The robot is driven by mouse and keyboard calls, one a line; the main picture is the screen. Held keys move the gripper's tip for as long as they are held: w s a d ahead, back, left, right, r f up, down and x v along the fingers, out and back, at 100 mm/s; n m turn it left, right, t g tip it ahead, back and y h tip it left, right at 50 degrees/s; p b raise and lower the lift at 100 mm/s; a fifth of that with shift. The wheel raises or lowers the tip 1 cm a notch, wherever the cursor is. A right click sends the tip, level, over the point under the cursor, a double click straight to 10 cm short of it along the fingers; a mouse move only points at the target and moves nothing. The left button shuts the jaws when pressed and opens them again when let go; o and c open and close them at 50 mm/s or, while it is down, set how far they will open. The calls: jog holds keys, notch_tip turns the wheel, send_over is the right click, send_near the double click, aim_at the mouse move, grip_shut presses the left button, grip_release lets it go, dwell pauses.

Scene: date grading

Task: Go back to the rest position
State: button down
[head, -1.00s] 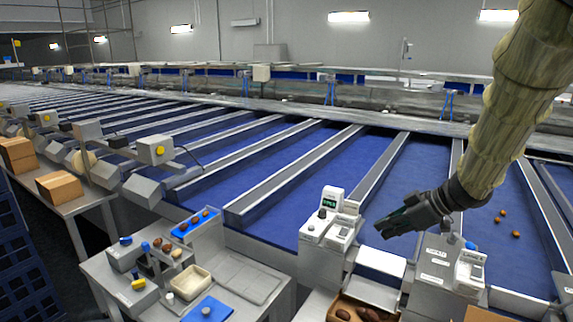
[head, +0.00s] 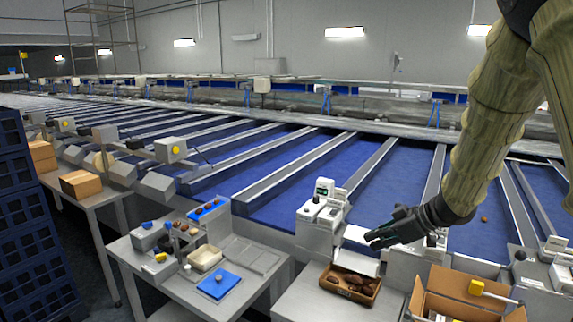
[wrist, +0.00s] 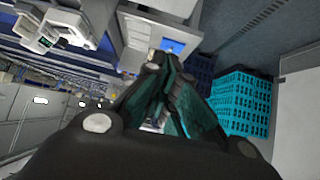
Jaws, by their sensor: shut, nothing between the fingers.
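My gripper (head: 376,238) hangs at the right of the head view, in front of the blue sorting lanes. It is over the white plate beside the weighing unit (head: 322,207), apart from it as far as I can tell. The fingers look closed and empty. In the wrist view my gripper (wrist: 158,75) shows its two teal-lined fingers together, with nothing held. My arm comes down from the upper right in its pale ribbed sleeve.
A box of dates (head: 351,284) and an open carton (head: 460,290) stand below my gripper. A side table (head: 200,285) holds trays and small devices. Blue crates (head: 25,210) are stacked at left; blue crates (wrist: 243,103) also show in the wrist view. Floor shows between tables.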

notch_tip(320, 180, down, 10)
jog(key=w+a+m, duration=0.2)
jog(key=s+a+f+m+h, duration=0.1)
jog(key=s+f+m, duration=0.1)
jog(key=s+f, duration=0.35)
jog(key=s+f+m+h, duration=0.1)
jog(key=s+f, duration=0.1)
jog(key=f, duration=0.6)
jog(key=s+a+f+m, duration=0.1)
jog(key=s+f+m, duration=0.1)
jog(key=s+f, duration=0.35)
jog(key=s+d+f+m+g+h, duration=0.1)
jog(key=s+f+m+g+h, duration=0.1)
jog(key=s+f, duration=0.65)
jog(key=s+d+f+m+g+h, duration=0.1)
jog(key=s+f+g+h, duration=0.15)
jog(key=s, duration=1.05)
jog(key=s+d+f+m+g+h, duration=0.1)
jog(key=s+f+m, duration=0.1)
jog(key=s+f, duration=0.7)
jog(key=f+b, duration=0.1)
jog(key=b, duration=0.1)
jog(key=s+f+b, duration=0.1)
jog(key=b, duration=0.1)
jog(key=f+b, duration=0.1)
jog(key=b, duration=0.1)
jog(key=shift+s+f, duration=0.3)
jog(key=shift+f, duration=0.1)
